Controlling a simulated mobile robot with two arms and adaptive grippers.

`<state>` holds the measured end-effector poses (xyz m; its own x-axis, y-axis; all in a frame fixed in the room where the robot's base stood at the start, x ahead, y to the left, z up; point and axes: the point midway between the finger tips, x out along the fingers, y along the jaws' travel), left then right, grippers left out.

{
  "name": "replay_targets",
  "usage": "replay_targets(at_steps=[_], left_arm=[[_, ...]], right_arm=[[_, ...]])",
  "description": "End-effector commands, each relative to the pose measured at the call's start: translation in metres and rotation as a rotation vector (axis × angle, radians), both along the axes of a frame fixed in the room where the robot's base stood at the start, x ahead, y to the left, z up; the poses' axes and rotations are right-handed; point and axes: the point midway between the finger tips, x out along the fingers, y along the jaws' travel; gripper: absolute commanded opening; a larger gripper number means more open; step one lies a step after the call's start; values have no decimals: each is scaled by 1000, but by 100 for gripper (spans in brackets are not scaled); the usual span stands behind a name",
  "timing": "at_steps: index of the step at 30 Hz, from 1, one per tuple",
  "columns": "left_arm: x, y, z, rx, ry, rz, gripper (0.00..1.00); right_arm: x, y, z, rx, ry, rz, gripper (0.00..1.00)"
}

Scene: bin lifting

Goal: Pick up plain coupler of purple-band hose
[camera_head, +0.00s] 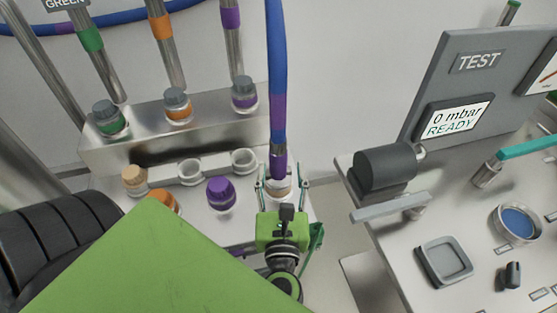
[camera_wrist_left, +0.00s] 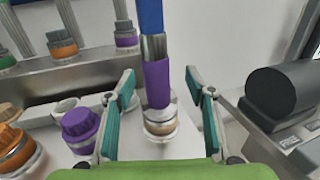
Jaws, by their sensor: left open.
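The blue hose (camera_head: 276,60) hangs down in the head view and has a purple band (camera_head: 279,160) at its lower end. The plain coupler (camera_head: 281,186) sits below that band, silver with a tan lower ring; it shows better in the left wrist view (camera_wrist_left: 160,122). My left gripper (camera_head: 281,184) is open, with one finger on each side of the coupler. In the left wrist view its teal pads (camera_wrist_left: 164,112) stand apart from the coupler, with visible gaps on both sides. My right gripper is not in view.
At left, a metal rack holds green (camera_head: 110,120), orange (camera_head: 178,105) and purple (camera_head: 244,93) banded fittings. A purple cap (camera_head: 221,193) and an orange cap (camera_head: 163,201) stand left of the gripper. A test bench with a dark cylinder (camera_head: 384,170) and a display (camera_head: 455,118) stands at right.

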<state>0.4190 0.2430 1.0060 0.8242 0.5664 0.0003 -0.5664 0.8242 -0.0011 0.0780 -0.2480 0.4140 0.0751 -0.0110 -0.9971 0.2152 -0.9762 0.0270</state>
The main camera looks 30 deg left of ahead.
Motion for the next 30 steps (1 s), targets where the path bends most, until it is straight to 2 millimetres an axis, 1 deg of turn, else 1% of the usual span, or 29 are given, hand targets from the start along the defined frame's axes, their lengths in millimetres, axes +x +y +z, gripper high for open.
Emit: replay_targets(at_steps=[1,4,8,11,13,16,23,24,26,27,29,30], left_arm=[[3,2,1,1,-1,-1,50],[7,5,2,2,0,-1,50],[18,18,9,5,0,0,50],[29,28,11,5,0,-1,50],[37,33,8,3,-1,-2,50],[43,38,7,3,-1,-1,50],[44,39,4,2,1,-1,50],[44,39,4,2,1,-1,44],[44,39,4,2,1,-1,29],[44,39,4,2,1,-1,18],[44,39,4,2,0,-1,3],[44,39,4,2,0,-1,0]], right_arm=[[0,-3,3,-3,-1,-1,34],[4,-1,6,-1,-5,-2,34],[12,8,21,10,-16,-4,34],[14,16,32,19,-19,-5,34],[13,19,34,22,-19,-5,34],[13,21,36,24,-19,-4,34],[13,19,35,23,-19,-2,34],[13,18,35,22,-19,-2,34],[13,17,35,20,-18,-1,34],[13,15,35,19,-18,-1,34],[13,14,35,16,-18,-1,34],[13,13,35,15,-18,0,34]])
